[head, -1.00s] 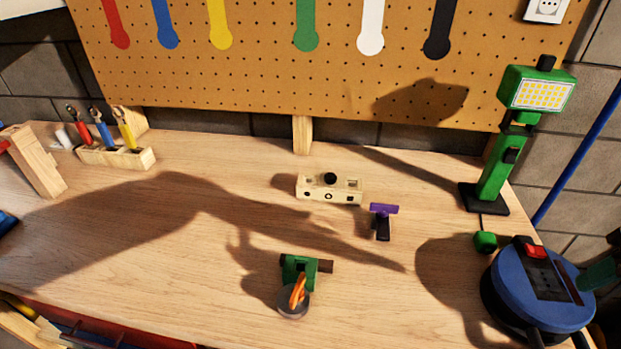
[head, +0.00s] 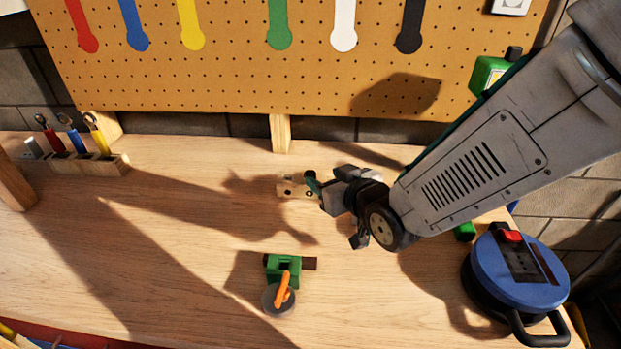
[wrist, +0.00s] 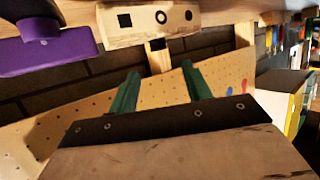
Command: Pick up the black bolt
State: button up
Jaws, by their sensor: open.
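The black bolt (wrist: 157,44) shows in the wrist view as a small dark piece sticking out of the wooden block (wrist: 150,22), which appears upside down there. In the head view the block (head: 288,190) stands on the bench, partly covered by my gripper (head: 314,184); I cannot make out the bolt there. In the wrist view my gripper's two green fingers (wrist: 160,72) are apart with nothing between them. The bolt lies just beyond the fingertips, roughly in line with the gap.
A purple-headed tool (wrist: 50,50) is near the block. A green clamp-like piece with an orange handle (head: 284,275) stands in front. A blue cable reel (head: 480,285) is at the right, a tool holder (head: 88,164) at the left. The pegboard (head: 230,80) rises behind.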

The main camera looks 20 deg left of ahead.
aim_at(311, 174)
jog(key=x, duration=0.3)
jog(key=f+x, duration=0.1)
jog(key=x, duration=0.2)
jog(key=shift+s, duration=0.15)
jog(key=shift+d, duration=0.1)
jog(key=shift+c, duration=0.3)
grip_shut()
